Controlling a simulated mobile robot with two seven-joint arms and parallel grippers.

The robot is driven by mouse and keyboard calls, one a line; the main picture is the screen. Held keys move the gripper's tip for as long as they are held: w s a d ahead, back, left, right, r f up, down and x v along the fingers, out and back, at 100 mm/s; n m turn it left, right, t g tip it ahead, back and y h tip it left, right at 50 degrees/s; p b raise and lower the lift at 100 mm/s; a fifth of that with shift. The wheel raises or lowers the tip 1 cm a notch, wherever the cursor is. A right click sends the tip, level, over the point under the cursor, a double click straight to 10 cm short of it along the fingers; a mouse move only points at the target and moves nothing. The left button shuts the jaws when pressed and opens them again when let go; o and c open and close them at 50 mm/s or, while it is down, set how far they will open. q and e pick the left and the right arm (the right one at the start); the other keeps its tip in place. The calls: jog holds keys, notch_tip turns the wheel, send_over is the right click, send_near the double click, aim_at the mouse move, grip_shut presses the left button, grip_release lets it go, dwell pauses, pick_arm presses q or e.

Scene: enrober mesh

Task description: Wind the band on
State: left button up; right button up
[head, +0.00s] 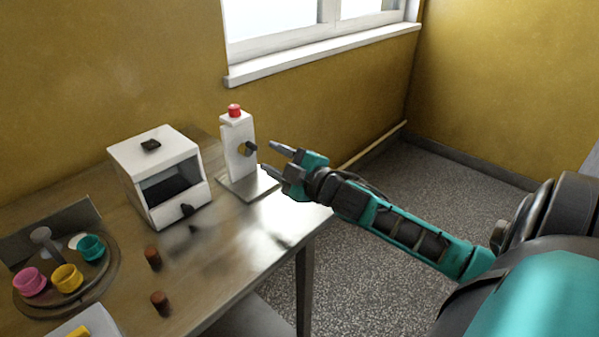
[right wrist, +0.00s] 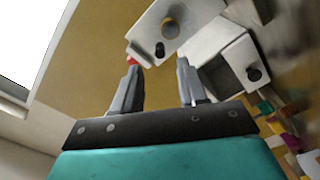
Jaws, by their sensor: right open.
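A white upright post (head: 238,150) with a red button (head: 234,111) on top stands on a metal plate at the table's back right. A dark knob (head: 251,147) sticks out of the post's side; in the right wrist view the knob (right wrist: 160,49) is beside a brass disc (right wrist: 170,28). My right gripper (head: 270,159) is open and empty, its fingers pointing at the post from the right, apart from the knob. A white box (head: 155,150) with a dark opening and a front knob (head: 188,210) stands left of the post. I cannot make out a band. My left gripper is out of view.
A round tray (head: 20,303) with pink, yellow and teal cups (head: 91,247) sits at the table's left. Two brown cylinders (head: 153,257) stand near the front. A white item (head: 95,320) is at the bottom edge. The table's right end is mostly clear.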

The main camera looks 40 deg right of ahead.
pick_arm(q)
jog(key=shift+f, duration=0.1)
pick_arm(e)
jog(key=s, duration=0.7)
jog(key=shift+d, duration=0.3)
